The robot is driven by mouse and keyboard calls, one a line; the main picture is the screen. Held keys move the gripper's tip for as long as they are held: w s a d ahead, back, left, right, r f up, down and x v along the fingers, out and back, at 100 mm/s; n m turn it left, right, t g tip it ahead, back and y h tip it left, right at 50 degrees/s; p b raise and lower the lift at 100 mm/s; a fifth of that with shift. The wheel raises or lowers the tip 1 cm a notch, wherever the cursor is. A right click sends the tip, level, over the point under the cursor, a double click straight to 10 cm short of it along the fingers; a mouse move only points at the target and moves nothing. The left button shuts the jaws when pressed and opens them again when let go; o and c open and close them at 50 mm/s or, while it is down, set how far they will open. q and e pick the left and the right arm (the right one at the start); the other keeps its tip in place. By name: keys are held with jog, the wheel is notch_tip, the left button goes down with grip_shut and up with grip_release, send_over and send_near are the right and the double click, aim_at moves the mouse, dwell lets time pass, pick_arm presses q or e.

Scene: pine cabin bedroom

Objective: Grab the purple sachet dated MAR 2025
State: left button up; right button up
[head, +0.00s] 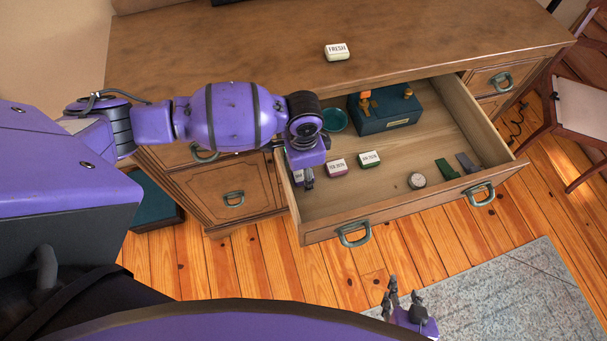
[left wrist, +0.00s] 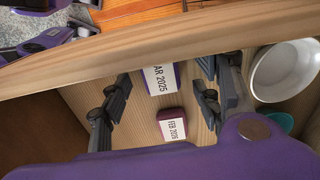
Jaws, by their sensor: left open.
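The purple sachet (left wrist: 161,79) has a white label reading "AR 2025", its first letter cut off or hidden. It lies on the drawer floor near the front board in the left wrist view. In the head view it is mostly hidden by my left gripper (head: 307,184), with a bit of white label (head: 298,175) showing. My left gripper is open and points down into the drawer; its fingers (left wrist: 158,98) appear on either side of the sachet, and I cannot tell if they touch it. My right gripper (head: 403,298) is over the rug, fingers apart and empty.
A magenta sachet (head: 337,167), reading "FEB 2026" in the wrist view (left wrist: 172,125), lies close by. A green sachet (head: 369,160), a teal box (head: 386,112), a teal bowl (head: 334,119) and a round tin (head: 417,181) share the open drawer (head: 345,207). A "FRESH" block (head: 337,52) sits on top.

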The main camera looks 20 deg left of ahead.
pick_arm(q)
jog(key=shift+f, duration=0.3)
jog(key=c, duration=1)
jog(key=shift+c, duration=0.2)
